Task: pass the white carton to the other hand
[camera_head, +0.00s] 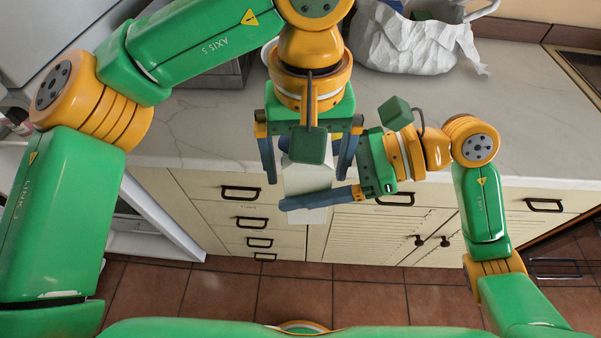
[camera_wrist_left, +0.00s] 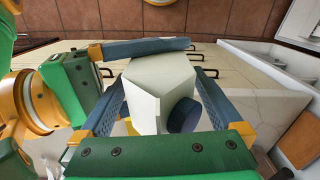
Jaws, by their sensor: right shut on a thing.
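The white carton (camera_head: 308,182) is held in the air in front of the counter's drawers. My right gripper (camera_head: 300,196) reaches in from the right and is shut on it, with one long finger across the carton's near side. My left gripper (camera_head: 306,172) points down from above. Its two fingers stand on either side of the carton, open, with a gap showing on each side. In the left wrist view the carton (camera_wrist_left: 160,80) sits between my left fingers, with the right gripper's fingers (camera_wrist_left: 165,75) across it. My left gripper hides the carton's upper part in the head view.
A pale stone counter (camera_head: 210,125) with cream drawers (camera_head: 215,212) lies behind the grippers. A white crumpled bag (camera_head: 410,42) stands at the back of the counter. The tiled floor (camera_head: 225,295) is open below.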

